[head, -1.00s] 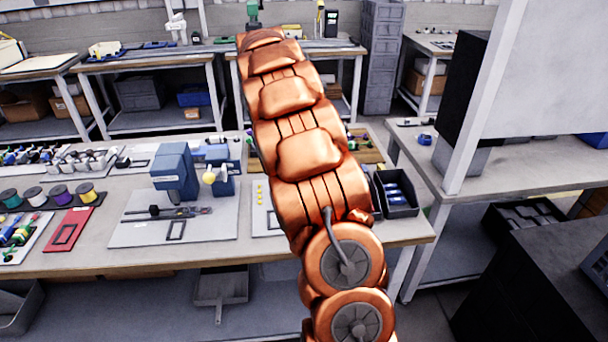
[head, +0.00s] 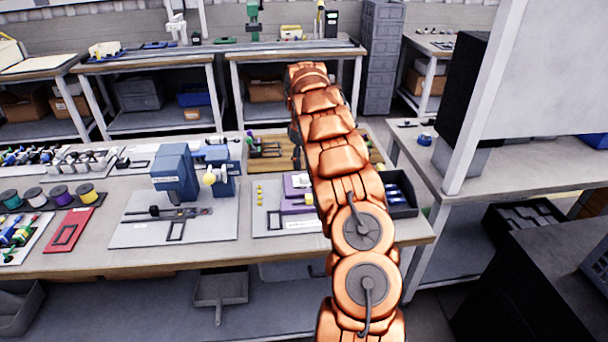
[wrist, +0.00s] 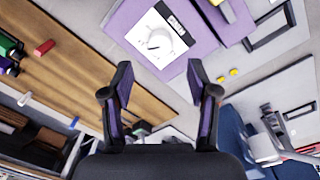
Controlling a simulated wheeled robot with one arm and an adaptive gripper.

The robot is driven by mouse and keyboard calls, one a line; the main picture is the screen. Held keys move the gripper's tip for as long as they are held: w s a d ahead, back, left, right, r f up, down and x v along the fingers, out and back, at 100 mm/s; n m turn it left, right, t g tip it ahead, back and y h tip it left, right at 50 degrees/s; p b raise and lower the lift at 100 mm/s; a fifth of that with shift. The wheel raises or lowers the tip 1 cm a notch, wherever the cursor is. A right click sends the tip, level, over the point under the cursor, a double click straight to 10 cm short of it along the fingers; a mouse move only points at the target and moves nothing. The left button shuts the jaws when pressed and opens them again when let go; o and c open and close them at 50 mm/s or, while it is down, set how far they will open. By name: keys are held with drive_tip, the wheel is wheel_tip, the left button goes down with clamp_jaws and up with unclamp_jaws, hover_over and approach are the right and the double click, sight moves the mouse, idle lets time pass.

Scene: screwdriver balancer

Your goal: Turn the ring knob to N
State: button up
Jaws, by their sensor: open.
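The purple device (head: 297,205) stands on a light grey board right of the blue machine, partly hidden behind my arm in the head view. In the wrist view the purple device (wrist: 128,14) is at the top, with a white dial plate (wrist: 140,33) on it. A pale round knob (wrist: 159,42) sits on the plate with a thin dark mark. The plate's lettering is too small to read. My gripper (wrist: 158,66) is open and empty. Its two fingers are spread below the knob in the wrist view, apart from the device.
A wooden tool board (head: 265,152) lies behind the device. The blue machine (head: 175,173) stands on its own board to the left. A black bin (head: 402,208) with blue items is to the right. Small yellow pieces (head: 259,195) lie beside the device.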

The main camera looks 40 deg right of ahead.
sight(304, 176)
wheel_tip(304, 176, down, 7)
drive_tip(key=shift+d+r+p, duration=0.15)
drive_tip(key=shift+r+p, duration=0.05)
drive_tip(key=shift+p, duration=0.65)
clamp_jaws()
drive_tip(key=shift+m+b, duration=0.3)
drive_tip(key=shift+w+f+m+b, duration=0.1)
drive_tip(key=shift+f+m+b, duration=0.05)
drive_tip(key=shift+m+b, duration=1.85)
drive_tip(key=shift+m, duration=0.1)
drive_tip(key=m+b, duration=0.1)
drive_tip(key=m, duration=0.2)
drive_tip(key=shift+m+b, duration=0.3)
drive_tip(key=shift+b, duration=0.1)
drive_tip(key=shift+d+m+g+b, duration=0.1)
drive_tip(key=shift+m+g+b, duration=0.4)
drive_tip(key=shift+m, duration=1.3)
